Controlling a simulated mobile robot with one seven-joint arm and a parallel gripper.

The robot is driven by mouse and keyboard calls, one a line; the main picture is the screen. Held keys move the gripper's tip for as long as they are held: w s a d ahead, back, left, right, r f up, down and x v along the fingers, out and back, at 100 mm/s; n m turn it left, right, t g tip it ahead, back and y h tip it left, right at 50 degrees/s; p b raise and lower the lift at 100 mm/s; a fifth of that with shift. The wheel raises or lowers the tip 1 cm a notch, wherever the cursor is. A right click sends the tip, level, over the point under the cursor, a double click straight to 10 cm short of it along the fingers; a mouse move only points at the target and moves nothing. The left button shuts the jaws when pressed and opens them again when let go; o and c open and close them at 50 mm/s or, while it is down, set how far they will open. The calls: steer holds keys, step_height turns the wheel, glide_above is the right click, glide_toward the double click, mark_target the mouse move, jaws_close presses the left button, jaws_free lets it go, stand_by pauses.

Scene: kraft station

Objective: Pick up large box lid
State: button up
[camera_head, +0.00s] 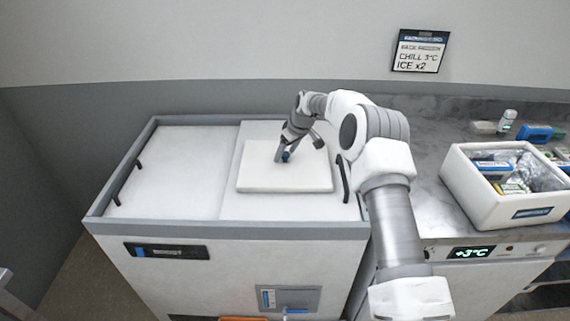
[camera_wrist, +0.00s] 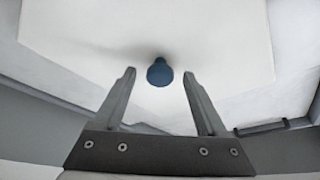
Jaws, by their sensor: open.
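The large box lid (camera_head: 260,180) is a flat white slab with a blue knob (camera_head: 286,156) near its middle. It lies flat on the right part of the white chest top. My gripper (camera_head: 280,151) is just above the lid, close to the knob. In the wrist view the lid (camera_wrist: 90,45) fills the upper part, and the blue knob (camera_wrist: 159,72) shows between and just beyond the tips of my gripper (camera_wrist: 160,74). The two fingers are apart, with nothing held between them.
The chest (camera_head: 180,160) has a raised grey rim and black handles at left (camera_head: 125,180) and right (camera_head: 345,178). A white open box (camera_head: 468,205) with packs inside stands on the marble counter (camera_head: 425,140) at right. A small bottle (camera_head: 507,121) stands behind it.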

jaws_close()
steer(key=shift+r, duration=0.1)
stand_by(0.5)
